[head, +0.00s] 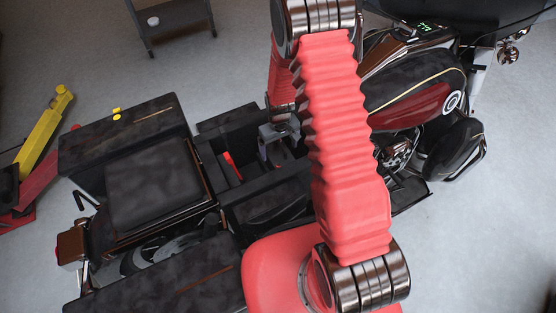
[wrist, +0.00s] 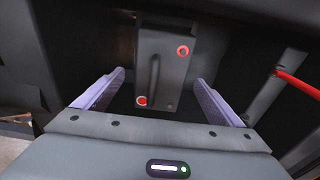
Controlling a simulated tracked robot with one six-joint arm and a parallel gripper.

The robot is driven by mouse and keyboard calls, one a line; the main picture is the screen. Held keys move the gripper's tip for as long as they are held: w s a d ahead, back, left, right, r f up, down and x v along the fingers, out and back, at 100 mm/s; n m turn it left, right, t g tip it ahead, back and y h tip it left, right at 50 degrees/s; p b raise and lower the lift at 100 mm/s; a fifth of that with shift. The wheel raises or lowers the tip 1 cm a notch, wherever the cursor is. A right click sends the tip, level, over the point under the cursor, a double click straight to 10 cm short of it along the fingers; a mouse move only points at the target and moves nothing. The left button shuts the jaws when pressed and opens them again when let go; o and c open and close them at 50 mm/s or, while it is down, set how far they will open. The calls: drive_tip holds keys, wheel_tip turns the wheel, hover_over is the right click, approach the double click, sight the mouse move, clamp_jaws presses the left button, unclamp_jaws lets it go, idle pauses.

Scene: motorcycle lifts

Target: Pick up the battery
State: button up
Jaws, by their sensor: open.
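My gripper (wrist: 160,88) is open, with one pale purple finger to the left of the battery and one to the right. Gaps show between the fingers and the battery. In the head view my gripper (head: 276,150) reaches down into the dark compartment (head: 232,180), and the battery cannot be made out there.
A red cable or rod (wrist: 298,84) lies right of the battery. Dark walls close in around the compartment. The motorcycle's seat (head: 158,183) and side cases (head: 125,135) stand left. A red and yellow lift (head: 42,130) is far left. A dark cart (head: 172,22) stands behind on open floor.

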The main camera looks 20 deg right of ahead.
sight(279, 153)
drive_tip(key=shift+f, duration=0.8)
drive_tip(key=shift+f, duration=0.1)
drive_tip(key=shift+s+f, duration=0.1)
drive_tip(key=shift+f, duration=2.4)
drive_tip(key=shift+c, duration=0.5)
drive_tip(key=shift+r, duration=0.1)
drive_tip(key=c, duration=2.1)
drive_tip(key=shift+r, duration=0.1)
drive_tip(key=shift+r, duration=4.9)
